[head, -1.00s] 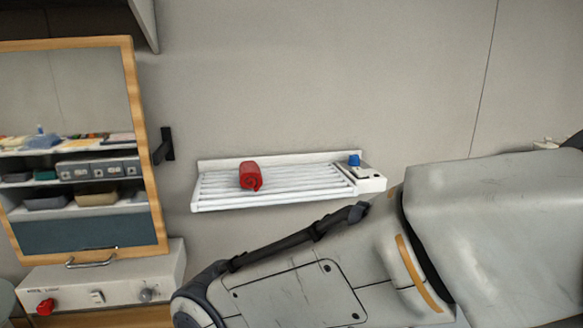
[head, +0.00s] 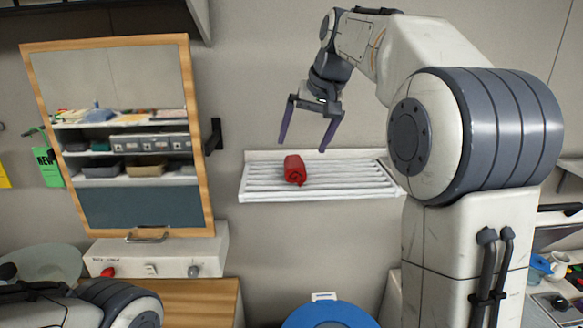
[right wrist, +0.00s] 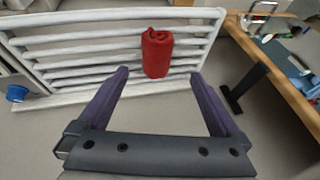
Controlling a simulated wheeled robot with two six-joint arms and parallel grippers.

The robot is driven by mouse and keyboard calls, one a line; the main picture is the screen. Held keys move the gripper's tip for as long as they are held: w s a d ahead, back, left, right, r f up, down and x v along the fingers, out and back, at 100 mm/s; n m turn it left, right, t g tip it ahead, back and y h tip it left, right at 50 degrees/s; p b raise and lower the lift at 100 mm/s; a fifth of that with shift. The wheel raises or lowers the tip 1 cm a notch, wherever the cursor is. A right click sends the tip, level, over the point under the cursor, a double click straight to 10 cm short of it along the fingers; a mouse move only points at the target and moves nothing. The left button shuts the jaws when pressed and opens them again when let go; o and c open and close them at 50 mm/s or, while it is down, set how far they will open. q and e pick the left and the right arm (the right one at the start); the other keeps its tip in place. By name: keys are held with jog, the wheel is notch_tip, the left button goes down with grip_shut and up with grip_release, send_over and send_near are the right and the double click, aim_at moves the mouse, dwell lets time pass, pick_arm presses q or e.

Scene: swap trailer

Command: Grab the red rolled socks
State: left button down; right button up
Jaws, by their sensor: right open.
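The red rolled socks (head: 294,169) lie on the white slatted rack (head: 257,187) on the wall. They also show in the right wrist view (right wrist: 157,53), beyond the fingertips and between their lines. My right gripper (head: 306,146) is open and empty. It points down and hangs above the socks, apart from them. Its two purple fingers (right wrist: 158,75) are spread wide in the right wrist view. My left gripper is not in view; only part of my left arm shows at the lower left.
A wood-framed mirror (head: 203,137) stands left of the rack, above a white box with knobs (head: 165,258). A black wall bracket (head: 213,136) sits between mirror and rack. A blue round object (head: 328,315) is below. The air around the rack's front is clear.

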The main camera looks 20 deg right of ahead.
aim_at(296, 160)
jog(key=x, duration=0.3)
jog(key=shift+a+f, duration=0.1)
jog(key=p+x, duration=0.1)
jog(key=x, duration=0.1)
jog(key=p+x, duration=0.1)
jog(key=x, duration=0.1)
jog(key=shift+w, duration=0.1)
jog(key=shift+w+f, duration=0.2)
jog(key=shift+f, duration=0.4)
jog(key=c, duration=1.4)
